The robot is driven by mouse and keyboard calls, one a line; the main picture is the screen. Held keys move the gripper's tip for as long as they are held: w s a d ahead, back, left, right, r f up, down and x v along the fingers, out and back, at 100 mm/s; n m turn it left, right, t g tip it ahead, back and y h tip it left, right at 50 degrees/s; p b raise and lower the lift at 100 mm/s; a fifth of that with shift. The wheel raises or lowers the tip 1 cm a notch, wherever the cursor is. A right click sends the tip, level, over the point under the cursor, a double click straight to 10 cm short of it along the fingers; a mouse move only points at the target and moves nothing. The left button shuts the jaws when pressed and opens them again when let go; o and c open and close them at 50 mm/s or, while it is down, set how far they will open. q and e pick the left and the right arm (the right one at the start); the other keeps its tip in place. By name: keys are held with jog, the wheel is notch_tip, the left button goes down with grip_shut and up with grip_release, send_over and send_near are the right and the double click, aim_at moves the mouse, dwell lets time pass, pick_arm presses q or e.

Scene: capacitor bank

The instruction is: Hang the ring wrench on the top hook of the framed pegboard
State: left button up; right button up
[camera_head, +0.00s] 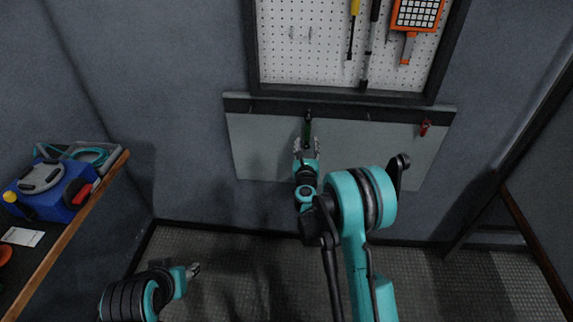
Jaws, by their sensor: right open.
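The framed pegboard (303,62) is on the back wall, white with a dark frame; its top edge is out of view. A grey panel (265,145) with a dark top rail is below it. A dark green, narrow tool (307,132) hangs upright at this rail; I cannot tell whether it is the ring wrench. My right gripper (306,147) is open at the tool's lower end, pointing at the panel; contact is unclear. My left gripper (193,270) is low at the left, away from the boards, its jaws too small to judge. Faint small fittings (300,34) show on the pegboard.
A yellow-handled tool (353,28), a long dark tool (370,45) and an orange device (416,16) hang on the pegboard. A red item (425,127) hangs at the rail's right. A wooden-edged shelf (75,228) at left bears a blue case (52,190).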

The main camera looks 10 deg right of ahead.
aim_at(308, 131)
jog(key=shift+m+h, duration=0.3)
jog(key=shift+m, duration=0.5)
jog(key=w+d, duration=0.1)
jog(key=w, duration=0.2)
jog(key=w+f, duration=0.1)
jog(key=w, duration=0.2)
jog(key=w+d+f, duration=0.1)
jog(key=w, duration=0.2)
jog(key=shift+w+d+f, duration=0.2)
jog(key=shift+w+d, duration=0.05)
jog(key=shift+d, duration=0.05)
grip_shut()
jog(key=shift+s+r+p, duration=0.1)
jog(key=shift+r+p, duration=0.1)
jog(key=shift+p, duration=0.1)
jog(key=shift+s+r, duration=0.1)
jog(key=shift+r, duration=0.15)
jog(key=shift+s+a+r, duration=0.1)
